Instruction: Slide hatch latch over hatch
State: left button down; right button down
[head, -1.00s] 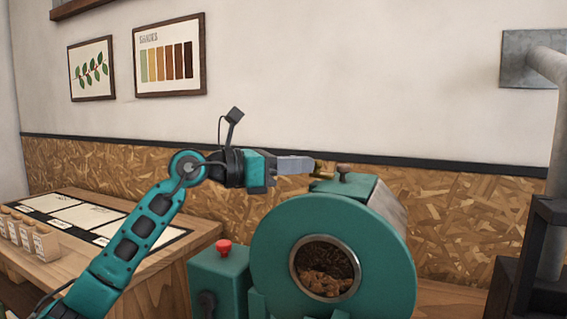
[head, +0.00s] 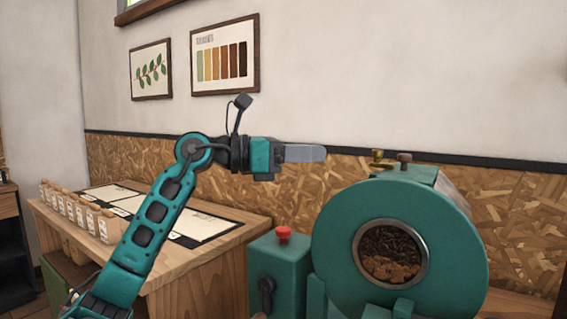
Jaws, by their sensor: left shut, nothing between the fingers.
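The teal roaster drum (head: 335,234) stands at the lower right, with a round window showing brown beans (head: 388,262). On its top is a teal hatch housing (head: 408,174). A small brass piece, seemingly the latch (head: 380,160), and a brown knob (head: 404,158) stand on the housing. My left gripper (head: 322,153) is shut and empty, pointing right. In the picture it is left of the brass piece, with a gap between them. The exact depth between them is hard to tell. My right gripper is not in view.
A teal control box (head: 277,268) with a red button (head: 283,233) stands left of the drum. A wooden table (head: 215,250) with dark-edged sheets and several small labelled packets (head: 92,218) is at the left. The wall is behind.

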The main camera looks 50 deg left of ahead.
pick_arm(q)
jog(key=v, duration=0.4)
jog(key=shift+s+b, duration=0.1)
jog(key=shift+b, duration=0.25)
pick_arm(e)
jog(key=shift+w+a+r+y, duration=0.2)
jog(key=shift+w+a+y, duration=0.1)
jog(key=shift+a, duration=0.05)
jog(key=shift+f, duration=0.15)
